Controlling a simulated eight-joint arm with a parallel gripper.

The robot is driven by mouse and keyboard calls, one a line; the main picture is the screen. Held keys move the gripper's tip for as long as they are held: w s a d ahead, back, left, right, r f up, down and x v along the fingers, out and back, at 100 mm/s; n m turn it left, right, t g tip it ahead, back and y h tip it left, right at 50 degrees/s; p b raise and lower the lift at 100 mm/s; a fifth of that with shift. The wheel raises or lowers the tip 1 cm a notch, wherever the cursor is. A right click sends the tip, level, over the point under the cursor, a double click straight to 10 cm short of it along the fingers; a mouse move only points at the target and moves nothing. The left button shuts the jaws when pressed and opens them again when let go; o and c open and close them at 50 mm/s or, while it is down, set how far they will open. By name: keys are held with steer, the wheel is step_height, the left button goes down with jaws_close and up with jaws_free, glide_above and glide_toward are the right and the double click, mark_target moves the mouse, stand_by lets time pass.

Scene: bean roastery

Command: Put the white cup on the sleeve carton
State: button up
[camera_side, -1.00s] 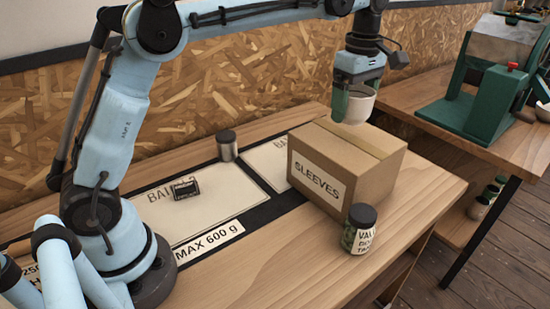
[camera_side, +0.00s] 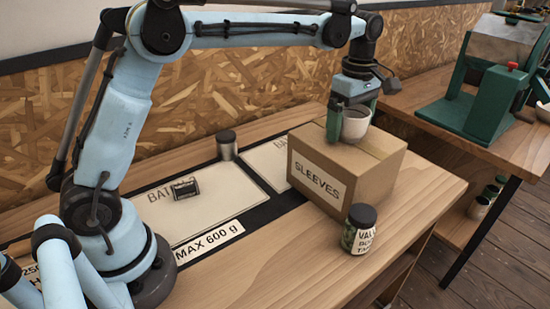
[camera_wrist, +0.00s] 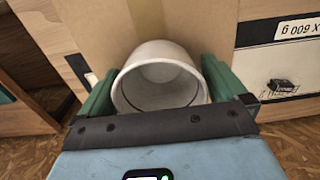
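The sleeve carton (camera_side: 370,185), a brown box marked SLEEVES, stands on the wooden bench in the side view. Its top also shows in the wrist view (camera_wrist: 225,22). The white cup (camera_side: 356,125) is upright at the carton's top and appears to touch it, though its base is hard to see exactly. My gripper (camera_side: 352,115) points down, with its green fingers on either side of the cup. In the wrist view, the cup (camera_wrist: 160,78) fills the space between the fingers, with no clear gap, so my gripper looks shut on it.
A jar with a dark lid (camera_side: 359,230) stands in front of the carton. A metal canister (camera_side: 226,145) and a small dark object (camera_side: 185,189) are on the left, by the pale mats. A green machine (camera_side: 487,110) stands on the bench at right.

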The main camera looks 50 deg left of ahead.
steer(key=s+a+r+m+t, duration=0.1)
steer(key=s+r+m, duration=0.15)
steer(key=r, duration=0.35)
steer(key=s+a+r+m+t, duration=0.1)
steer(key=r+m, duration=0.2)
steer(key=r, duration=0.4)
steer(key=s+a+f+m+t, duration=0.2)
steer(key=s+f+m+t, duration=0.3)
steer(key=s+f+m, duration=0.7)
steer(key=s+f, duration=0.3)
steer(key=s, duration=0.1)
steer(key=shift+s+a, duration=0.25)
steer(key=shift+s, duration=0.05)
